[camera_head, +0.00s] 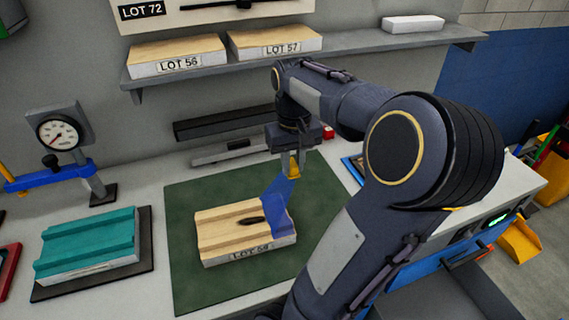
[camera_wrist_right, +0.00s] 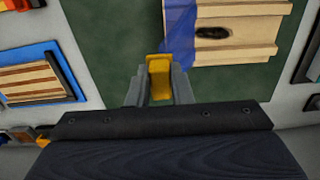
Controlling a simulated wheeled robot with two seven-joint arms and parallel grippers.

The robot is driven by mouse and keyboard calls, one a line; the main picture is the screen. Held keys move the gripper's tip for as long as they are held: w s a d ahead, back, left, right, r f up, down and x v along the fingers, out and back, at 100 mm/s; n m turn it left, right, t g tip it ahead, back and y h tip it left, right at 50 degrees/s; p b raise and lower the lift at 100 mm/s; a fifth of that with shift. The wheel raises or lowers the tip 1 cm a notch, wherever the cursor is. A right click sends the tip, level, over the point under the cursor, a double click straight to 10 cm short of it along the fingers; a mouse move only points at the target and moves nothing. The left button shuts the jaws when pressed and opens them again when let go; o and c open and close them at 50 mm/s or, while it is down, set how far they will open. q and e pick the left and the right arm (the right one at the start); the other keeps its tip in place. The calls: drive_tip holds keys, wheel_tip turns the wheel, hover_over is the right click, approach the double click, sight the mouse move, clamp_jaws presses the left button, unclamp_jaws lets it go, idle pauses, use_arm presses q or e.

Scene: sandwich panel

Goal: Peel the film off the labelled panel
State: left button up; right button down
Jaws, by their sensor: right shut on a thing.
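In the right wrist view the film (camera_wrist_right: 180,35) runs up from the fingertips (camera_wrist_right: 159,75). My left gripper is not in view.
A teal grooved panel (camera_head: 90,240) lies on a dark mat at the left, below a dial gauge (camera_head: 59,133) on a blue arm. Panels LOT 56 (camera_head: 178,57) and LOT 57 (camera_head: 275,42) sit on the wall shelf (camera_head: 350,45). Bare mat surrounds the panel.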

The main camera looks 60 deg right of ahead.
drive_tip(key=s+d+r+p, duration=0.1)
drive_tip(key=s+d+r, duration=0.1)
drive_tip(key=s+d, duration=0.4)
drive_tip(key=shift+d+r+p, duration=0.2)
drive_tip(key=shift+d+p, duration=0.05)
drive_tip(key=shift+p, duration=0.15)
idle(0.4)
drive_tip(key=s+d+r+p, duration=0.3)
drive_tip(key=s+d+r, duration=0.2)
drive_tip(key=s+d, duration=0.1)
drive_tip(key=shift+s+d+p, duration=0.15)
drive_tip(key=shift+d+p, duration=0.2)
drive_tip(key=shift+d, duration=0.2)
idle(0.9)
